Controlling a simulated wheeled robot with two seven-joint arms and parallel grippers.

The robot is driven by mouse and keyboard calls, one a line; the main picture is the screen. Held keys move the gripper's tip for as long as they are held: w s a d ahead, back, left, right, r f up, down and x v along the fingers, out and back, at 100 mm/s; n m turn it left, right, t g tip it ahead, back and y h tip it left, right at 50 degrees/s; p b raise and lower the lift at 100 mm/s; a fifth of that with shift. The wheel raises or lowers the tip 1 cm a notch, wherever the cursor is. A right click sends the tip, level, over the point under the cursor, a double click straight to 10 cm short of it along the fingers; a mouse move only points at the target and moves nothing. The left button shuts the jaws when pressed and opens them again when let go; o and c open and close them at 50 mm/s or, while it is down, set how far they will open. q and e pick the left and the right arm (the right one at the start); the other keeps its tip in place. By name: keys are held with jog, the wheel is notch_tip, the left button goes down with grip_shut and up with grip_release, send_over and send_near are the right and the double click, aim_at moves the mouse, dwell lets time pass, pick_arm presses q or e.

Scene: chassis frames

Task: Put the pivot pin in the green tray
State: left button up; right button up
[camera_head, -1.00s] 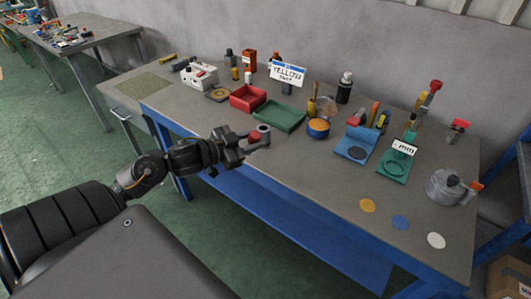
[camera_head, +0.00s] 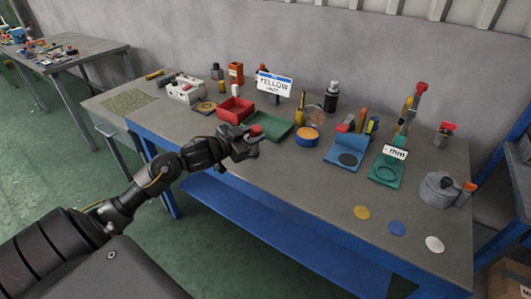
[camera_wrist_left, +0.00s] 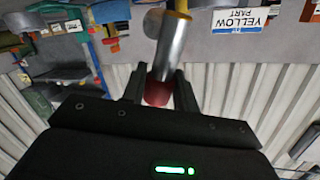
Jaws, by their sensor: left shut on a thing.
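The pivot pin (camera_wrist_left: 170,48), a silver cylinder with a red end and a yellow band, is held between the fingers of my left gripper (camera_wrist_left: 155,90) in the left wrist view. Its red end also shows in the head view (camera_head: 256,131). My left gripper (camera_head: 248,141) is shut on it, in front of the near left part of the green tray (camera_head: 277,133). The gripper partly hides that shallow tray. How high the pin is above the bench or tray is hard to tell. My right gripper is not in view.
A red tray (camera_head: 236,108) sits left of the green tray. A blue round bowl with orange contents (camera_head: 307,137) stands to its right. The YELLOW PART sign (camera_head: 274,83) stands behind. The front middle of the bench (camera_head: 290,180) is clear.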

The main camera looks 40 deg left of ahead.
pick_arm(q)
jog(key=shift+w+d+f, duration=0.45)
jog(key=shift+f, duration=0.85)
jog(key=shift+w+d+f, duration=0.4)
jog(key=shift+d+f, duration=0.05)
jog(key=shift+f, duration=0.85)
jog(key=shift+w+d+f, duration=0.45)
jog(key=shift+f, duration=0.85)
jog(key=shift+f, duration=0.15)
jog(key=o, duration=1)
jog(key=shift+c, duration=0.2)
jog(key=shift+r, duration=0.2)
jog(key=shift+s+a, duration=0.1)
jog(key=shift+s, duration=0.3)
jog(key=v, duration=1.1)
jog(key=shift+s+b, duration=0.15)
jog(key=shift+b, duration=0.2)
